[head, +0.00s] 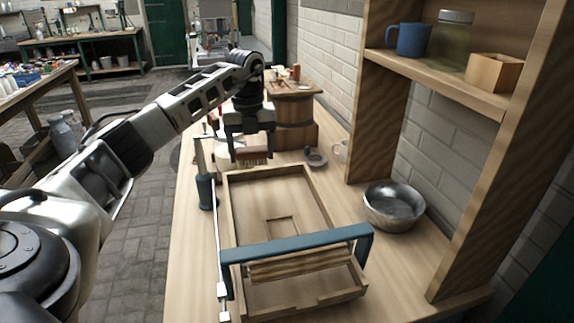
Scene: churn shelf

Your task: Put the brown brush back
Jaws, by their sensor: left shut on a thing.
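My left gripper (251,146) hangs over the workbench, beyond the far edge of the wooden tray (231,207). It is shut on the brown brush (256,158). The brush has a reddish-brown back, and its bristles point down. The fingers hide part of the brush. I cannot tell whether the bristles touch anything below. My right gripper is not in view.
A blue bar (295,244) crosses the near part of the tray. A metal bowl (393,205) stands right of the tray, under a shelf with a blue mug (411,40), a glass jar (453,38) and a wooden box (494,72). A wooden tub (294,112) stands behind.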

